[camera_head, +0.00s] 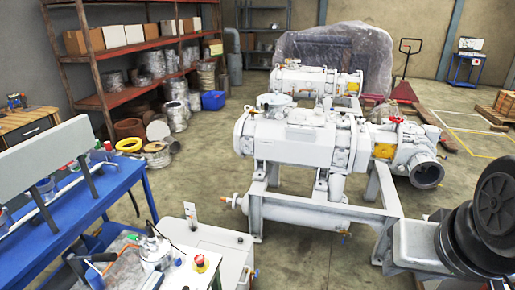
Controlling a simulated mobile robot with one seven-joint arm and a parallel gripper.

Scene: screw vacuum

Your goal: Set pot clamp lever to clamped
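A small silvery pot (157,253) stands on the light worktop at the lower left, with a dark cable looping beside it. Small fittings show at its top, but they are too small for me to tell a clamp lever or its position. A large pale grey screw vacuum pump (290,138) stands on a grey frame in the middle, with a red handle (396,119) and a yellow part at its right end. I cannot tell whether that handle belongs to a clamp. My gripper is not in view.
A blue workbench (75,220) and a white cabinet (215,262) with a red button (200,261) fill the lower left. Shelves (135,95) line the back left. Dark round parts block the lower right.

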